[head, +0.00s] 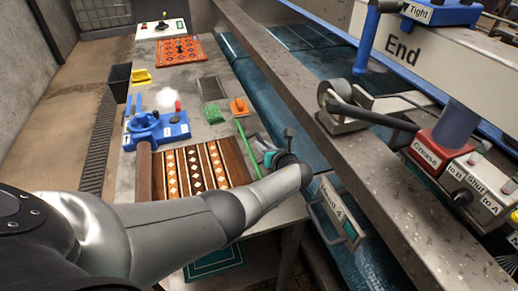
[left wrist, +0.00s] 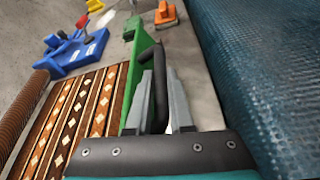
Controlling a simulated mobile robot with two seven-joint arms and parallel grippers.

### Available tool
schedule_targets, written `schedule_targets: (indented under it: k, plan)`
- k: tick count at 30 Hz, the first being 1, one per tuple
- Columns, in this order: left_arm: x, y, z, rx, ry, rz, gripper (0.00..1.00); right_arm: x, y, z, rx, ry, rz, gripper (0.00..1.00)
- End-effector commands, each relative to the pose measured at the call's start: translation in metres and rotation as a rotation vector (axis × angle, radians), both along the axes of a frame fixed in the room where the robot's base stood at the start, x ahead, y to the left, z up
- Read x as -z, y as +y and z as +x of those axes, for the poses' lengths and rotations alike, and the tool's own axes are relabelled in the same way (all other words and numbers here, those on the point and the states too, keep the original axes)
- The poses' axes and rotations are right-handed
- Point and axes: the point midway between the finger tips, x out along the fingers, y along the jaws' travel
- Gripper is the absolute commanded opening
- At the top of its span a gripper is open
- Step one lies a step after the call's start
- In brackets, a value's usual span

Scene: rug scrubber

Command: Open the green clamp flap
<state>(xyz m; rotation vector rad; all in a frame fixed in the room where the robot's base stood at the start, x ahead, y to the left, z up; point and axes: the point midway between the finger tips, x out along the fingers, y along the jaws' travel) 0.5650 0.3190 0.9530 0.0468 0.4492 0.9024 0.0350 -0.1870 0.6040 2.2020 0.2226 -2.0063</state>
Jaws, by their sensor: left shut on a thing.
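The green clamp flap (head: 246,143) shows as a narrow green bar along the right edge of the patterned rug (head: 190,168) on the table. In the left wrist view the green bar (left wrist: 139,80) runs beside the rug (left wrist: 75,110), and a black looped handle (left wrist: 160,88) stands at it. My left gripper (head: 278,158) is at the right end of the rug. In the left wrist view its grey fingers (left wrist: 163,100) are on either side of the black handle and shut on it. The fingertips' exact contact is partly hidden. My right gripper is not in view.
A blue fixture (head: 160,130), green brush (head: 213,113) and orange brush (head: 239,108) lie beyond the rug. A teal-lined trough (head: 262,98) and a metal beam (head: 330,130) lie right of the table. The labelled control panel (head: 460,165) stands further right.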

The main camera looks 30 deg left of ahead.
Motion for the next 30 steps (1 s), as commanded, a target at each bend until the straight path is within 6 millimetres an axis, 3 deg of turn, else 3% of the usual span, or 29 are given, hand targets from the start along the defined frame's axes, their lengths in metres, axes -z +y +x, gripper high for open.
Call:
schedule_targets:
  k: [9,25,26,30]
  plan:
    - [0.0029,-0.0050,0.0060,0.003,0.075,0.066,0.00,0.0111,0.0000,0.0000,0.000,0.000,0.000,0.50]
    - [0.0038,-0.0053,0.0059,0.002,0.091,0.077,0.00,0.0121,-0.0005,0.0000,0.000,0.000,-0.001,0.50]
    - [0.0038,-0.0053,0.0059,0.002,0.091,0.077,0.22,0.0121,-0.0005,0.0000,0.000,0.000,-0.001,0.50]
    - [0.0039,-0.0053,0.0057,0.002,0.091,0.077,0.38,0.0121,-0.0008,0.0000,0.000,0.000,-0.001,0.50]
